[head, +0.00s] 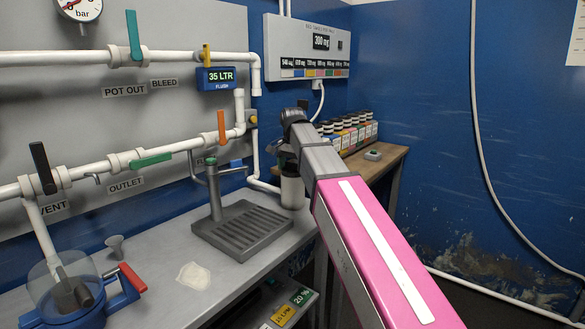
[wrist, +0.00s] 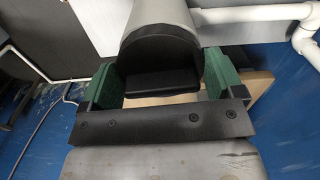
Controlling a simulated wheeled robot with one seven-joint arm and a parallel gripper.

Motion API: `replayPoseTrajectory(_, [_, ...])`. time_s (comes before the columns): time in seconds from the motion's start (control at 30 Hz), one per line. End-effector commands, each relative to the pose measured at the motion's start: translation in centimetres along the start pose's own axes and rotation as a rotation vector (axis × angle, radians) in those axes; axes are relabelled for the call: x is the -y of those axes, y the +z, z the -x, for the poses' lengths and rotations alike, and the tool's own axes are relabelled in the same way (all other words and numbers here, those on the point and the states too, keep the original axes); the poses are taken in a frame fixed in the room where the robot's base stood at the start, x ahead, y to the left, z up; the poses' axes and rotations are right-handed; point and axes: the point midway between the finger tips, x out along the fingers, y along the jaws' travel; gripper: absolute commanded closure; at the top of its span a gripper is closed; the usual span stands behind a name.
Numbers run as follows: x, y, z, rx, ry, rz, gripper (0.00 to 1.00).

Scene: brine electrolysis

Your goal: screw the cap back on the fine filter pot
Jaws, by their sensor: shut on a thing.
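The fine filter pot seems to be the pale upright cylinder (head: 292,193) beyond the drip tray, at the end of a white pipe. In the wrist view a grey cylinder (wrist: 165,38), apparently this pot, fills the top middle. A black cap with a block-shaped grip (wrist: 162,82) lies against its near end. My gripper (wrist: 163,85) is shut on the cap's grip, with a green pad at each side. In the head view my gripper (head: 290,152) is at the pot's top, partly hidden by my arm. I cannot tell how far the cap is threaded.
White pipes with coloured valve handles (head: 221,127) run along the grey panel at left. The drip tray (head: 242,232) and a blue-ringed clear pot (head: 62,290) stand on the bench. Several small bottles (head: 350,130) line the wooden shelf behind my arm.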

Motion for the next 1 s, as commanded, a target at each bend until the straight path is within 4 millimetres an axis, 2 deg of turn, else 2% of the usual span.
replayPoseTrajectory(0.27, [0.05,-0.04,0.04,-0.001,-0.001,-0.034,0.41])
replayPoseTrajectory(0.7, [0.20,-0.08,0.00,-0.001,-0.001,-0.467,0.41])
replayPoseTrajectory(1.0, [0.19,-0.08,-0.01,-0.001,-0.001,-0.499,0.41])
